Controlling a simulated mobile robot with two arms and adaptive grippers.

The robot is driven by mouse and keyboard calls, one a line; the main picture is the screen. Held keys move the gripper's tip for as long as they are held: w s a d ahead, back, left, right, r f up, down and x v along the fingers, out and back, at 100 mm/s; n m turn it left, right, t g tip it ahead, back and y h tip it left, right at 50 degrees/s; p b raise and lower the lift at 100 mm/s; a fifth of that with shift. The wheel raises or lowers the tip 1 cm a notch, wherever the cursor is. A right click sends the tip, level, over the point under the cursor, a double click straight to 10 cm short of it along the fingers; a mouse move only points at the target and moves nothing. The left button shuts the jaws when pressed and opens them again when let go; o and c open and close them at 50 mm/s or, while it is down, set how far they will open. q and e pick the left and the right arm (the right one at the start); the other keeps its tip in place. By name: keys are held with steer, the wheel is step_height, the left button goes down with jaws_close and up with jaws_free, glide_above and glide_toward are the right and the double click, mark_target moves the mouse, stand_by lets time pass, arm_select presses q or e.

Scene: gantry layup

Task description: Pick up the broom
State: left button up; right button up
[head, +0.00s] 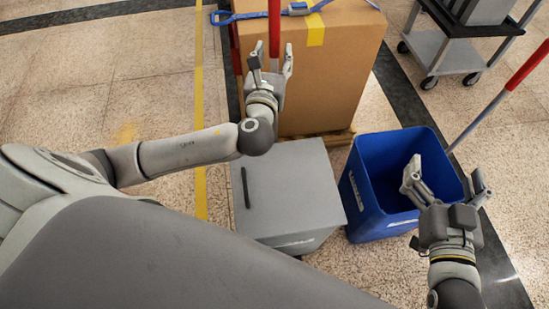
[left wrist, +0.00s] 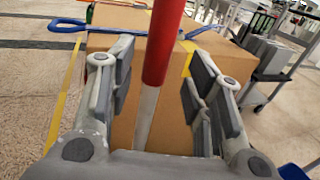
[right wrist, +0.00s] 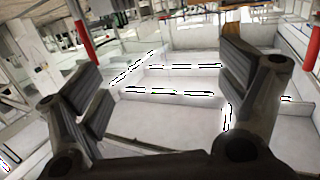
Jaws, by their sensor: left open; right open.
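A pole with a red upper part and a silver lower part, which looks like the broom handle (head: 274,22), stands in front of the cardboard box in the head view. It also shows in the left wrist view (left wrist: 164,45), between the fingers of my left gripper (left wrist: 160,62). My left gripper (head: 271,58) is open around the pole, and I see gaps on both sides. The pole's lower end and any bristles are hidden. My right gripper (head: 444,178) is open and empty above the blue bin.
The cardboard box (head: 340,80) with a blue strap rests on a wooden pallet. A grey box (head: 292,188) and a blue bin (head: 362,205) stand nearer. Another red-and-silver pole (head: 528,68) leans at the right. A cart (head: 445,50) stands behind. Floor at the left is clear.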

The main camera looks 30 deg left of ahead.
mark_target(273, 49)
arm_select(q)
steer(key=b+x, duration=0.1)
steer(key=x, duration=0.3)
steer(key=shift+a, duration=0.2)
steer(key=shift+s, duration=0.1)
jaws_close()
steer(key=shift+r, duration=0.1)
arm_select(e)
step_height(273, 49, up, 6)
steer(key=t+y, duration=0.1)
steer(key=t, duration=0.2)
steer(key=shift+a+t, duration=0.3)
steer(key=shift+a, duration=0.15)
